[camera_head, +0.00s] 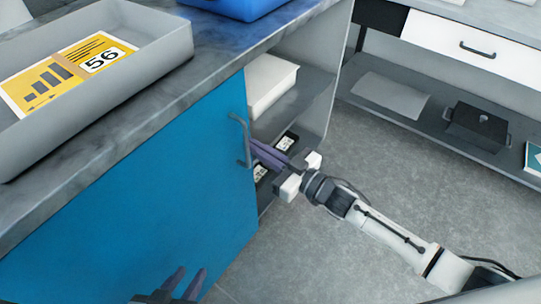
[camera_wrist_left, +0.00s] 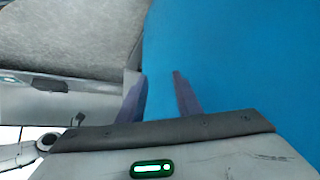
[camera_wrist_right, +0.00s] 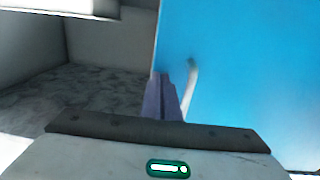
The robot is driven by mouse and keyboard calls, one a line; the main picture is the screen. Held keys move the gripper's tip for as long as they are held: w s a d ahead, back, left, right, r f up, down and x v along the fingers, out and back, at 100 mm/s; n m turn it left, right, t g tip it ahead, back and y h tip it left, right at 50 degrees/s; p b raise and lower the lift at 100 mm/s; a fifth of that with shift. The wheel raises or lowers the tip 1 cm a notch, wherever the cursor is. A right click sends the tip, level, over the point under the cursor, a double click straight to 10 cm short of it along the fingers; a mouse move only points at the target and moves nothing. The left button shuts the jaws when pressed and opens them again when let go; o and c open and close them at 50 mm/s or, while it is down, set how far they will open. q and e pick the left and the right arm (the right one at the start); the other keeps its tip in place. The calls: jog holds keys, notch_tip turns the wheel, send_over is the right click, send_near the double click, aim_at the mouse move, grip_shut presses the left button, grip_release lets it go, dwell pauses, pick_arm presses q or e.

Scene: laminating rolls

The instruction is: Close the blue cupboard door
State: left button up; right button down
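The blue cupboard door (camera_head: 150,190) stands under the grey worktop, and the shelves beside its right edge are uncovered. Its handle (camera_head: 243,140) is a grey bar near that edge. My right gripper (camera_head: 256,150) reaches in from the right, its fingertips by the handle. In the right wrist view its fingers (camera_wrist_right: 160,85) are close together, just left of the handle (camera_wrist_right: 191,85), with no clear grip on it; exact contact is hidden. My left gripper (camera_head: 186,275) is low in front of the door, fingers apart and empty; the left wrist view shows the door (camera_wrist_left: 230,60) close by.
A grey tray (camera_head: 160,50) with a yellow card and a blue bin (camera_head: 235,5) stand on the worktop. Inside the cupboard are a white box (camera_head: 270,82) and dark labelled items. A shelf unit with a white drawer (camera_head: 465,40) stands at right. Grey floor lies between.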

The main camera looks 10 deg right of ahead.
pick_arm(q)
jog(key=shift+s+a+r+p, duration=0.1)
jog(key=shift+s+r+p, duration=0.35)
jog(key=shift+p, duration=0.75)
pick_arm(e)
jog(key=v, duration=1.4)
jog(key=shift+w+d, duration=0.3)
jog(key=shift+d, duration=0.05)
pick_arm(q)
jog(key=shift+r, duration=0.1)
pick_arm(e)
jog(key=shift+a, duration=0.1)
